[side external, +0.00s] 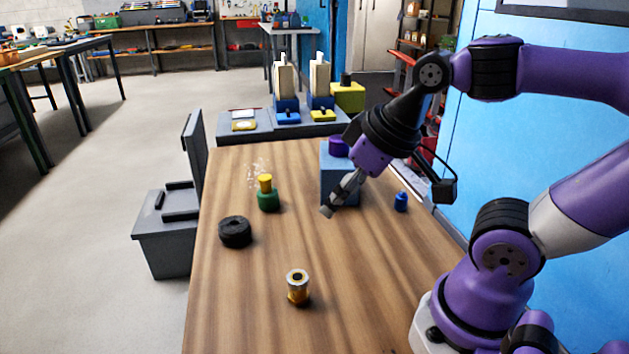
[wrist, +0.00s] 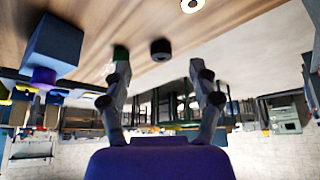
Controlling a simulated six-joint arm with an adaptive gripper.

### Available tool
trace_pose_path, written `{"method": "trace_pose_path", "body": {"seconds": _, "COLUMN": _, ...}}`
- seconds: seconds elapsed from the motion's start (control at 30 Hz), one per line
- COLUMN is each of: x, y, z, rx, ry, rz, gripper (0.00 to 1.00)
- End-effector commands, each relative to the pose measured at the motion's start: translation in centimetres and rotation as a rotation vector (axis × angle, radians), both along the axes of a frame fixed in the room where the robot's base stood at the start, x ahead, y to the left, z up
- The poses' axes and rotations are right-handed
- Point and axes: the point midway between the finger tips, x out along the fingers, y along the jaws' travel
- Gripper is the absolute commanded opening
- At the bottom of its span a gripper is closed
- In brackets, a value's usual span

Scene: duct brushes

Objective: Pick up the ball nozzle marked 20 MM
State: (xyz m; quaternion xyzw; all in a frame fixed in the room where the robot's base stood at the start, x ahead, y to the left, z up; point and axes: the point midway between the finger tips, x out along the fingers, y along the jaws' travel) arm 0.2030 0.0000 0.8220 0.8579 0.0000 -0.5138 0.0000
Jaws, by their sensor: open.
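No 20 MM marking can be read in either view, so I cannot tell which piece is the ball nozzle it names. Small pieces stand on the wooden table: a green piece with a yellow top (side external: 267,195), a black ring-like piece (side external: 235,232), a metal and brass cylinder (side external: 298,287) and a small blue piece (side external: 401,201). My gripper (side external: 328,211) is open and empty above the table, in front of the blue block. In the wrist view its fingers (wrist: 160,82) are spread, with the black piece (wrist: 161,49) beyond the gap and the green piece partly behind one finger.
The blue block (side external: 331,180) with a purple piece (side external: 338,147) on top stands at the table's back, partly hidden by my arm. A grey open box (side external: 165,230) stands at the left edge. Grey trays and holders (side external: 295,125) lie behind.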

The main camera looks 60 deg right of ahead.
Motion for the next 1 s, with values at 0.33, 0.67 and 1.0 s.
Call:
{"method": "trace_pose_path", "body": {"seconds": 0.33, "x": 1.5, "y": -3.0, "z": 0.4, "rx": 0.132, "ry": 0.06, "rz": -0.395, "gripper": 0.7}}
{"method": "trace_pose_path", "body": {"seconds": 0.67, "x": 3.1, "y": -18.7, "z": -1.8, "rx": 0.603, "ry": 0.103, "rz": -2.08, "gripper": 0.7}}
{"method": "trace_pose_path", "body": {"seconds": 1.0, "x": -1.4, "y": -28.5, "z": -6.2, "rx": -0.744, "ry": 0.044, "rz": 2.948, "gripper": 0.7}}
